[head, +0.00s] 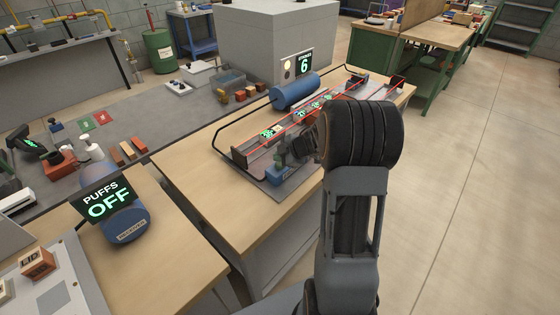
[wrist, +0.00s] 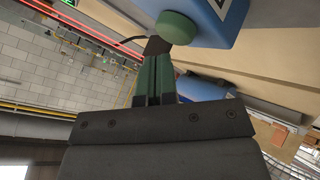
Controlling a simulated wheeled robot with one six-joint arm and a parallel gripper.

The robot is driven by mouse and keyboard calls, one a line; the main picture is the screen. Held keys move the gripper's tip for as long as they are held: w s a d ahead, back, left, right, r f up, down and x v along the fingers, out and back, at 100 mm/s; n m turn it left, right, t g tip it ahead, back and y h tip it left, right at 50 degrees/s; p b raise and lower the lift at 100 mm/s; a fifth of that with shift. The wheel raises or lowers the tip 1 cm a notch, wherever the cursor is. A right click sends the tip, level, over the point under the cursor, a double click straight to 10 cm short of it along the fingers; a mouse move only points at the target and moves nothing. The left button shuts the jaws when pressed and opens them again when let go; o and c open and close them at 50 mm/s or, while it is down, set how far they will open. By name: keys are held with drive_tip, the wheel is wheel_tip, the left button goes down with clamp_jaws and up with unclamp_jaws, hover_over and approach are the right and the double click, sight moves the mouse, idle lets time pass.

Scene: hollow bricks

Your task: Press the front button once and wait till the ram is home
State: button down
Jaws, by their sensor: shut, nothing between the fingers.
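In the wrist view a round green button (wrist: 178,27) sits on a blue box (wrist: 212,18) at the top. My gripper (wrist: 157,48) is shut and empty; its tips are close to the button's edge, and I cannot tell if they touch. In the head view my gripper (head: 284,158) is low over the front of the rig, by the small blue box (head: 275,174); the button is hidden there. A blue cylinder (head: 295,91) lies along the rig's far side. Whether the ram is home I cannot tell.
The rig's grey bed (head: 296,188) lies on a wooden bench (head: 198,157), with thin red lines and small green-lit displays (head: 269,133) along it. A lit panel (head: 304,64) reads 6. A blue unit with a "PUFFS OFF" sign (head: 108,200) stands at left. The right floor is clear.

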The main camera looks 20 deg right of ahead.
sight(280, 164)
drive_tip(key=shift+r, duration=0.25)
wheel_tip(280, 164, up, 5)
drive_tip(key=p, duration=0.6)
idle(0.3)
